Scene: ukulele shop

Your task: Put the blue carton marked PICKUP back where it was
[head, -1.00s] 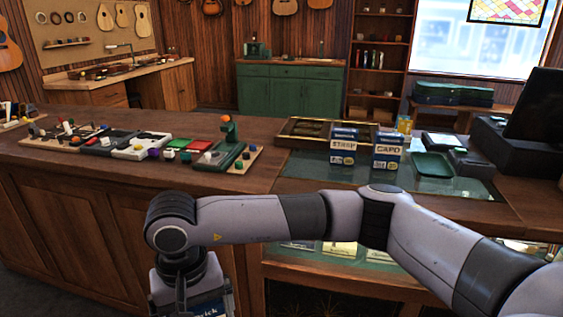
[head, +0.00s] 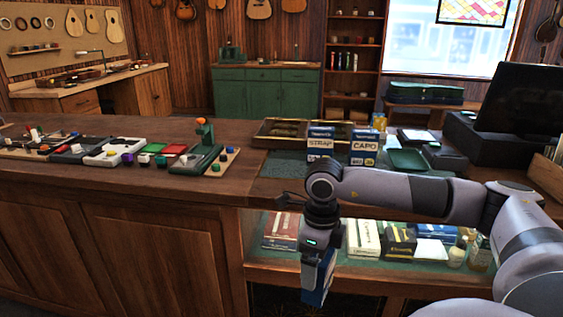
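My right gripper (head: 322,256) hangs pointing down at the end of the arm from the right, in front of the counter's glass-fronted display. A blue carton (head: 317,282) is held in it, tilted, below the counter top. The carton's marking cannot be read from here. The fingers are mostly hidden, but appear closed on the carton. Two blue-and-white cartons stand upright side by side on the counter, one marked STRAP (head: 320,143) and one marked CAPO (head: 364,147). My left gripper is out of view.
The wooden counter (head: 120,190) runs across the view. A green tray (head: 408,160) and a dark monitor (head: 520,100) are at right. Small coloured items and a green stand (head: 206,140) are at left. Boxes (head: 398,241) fill the lower display shelf.

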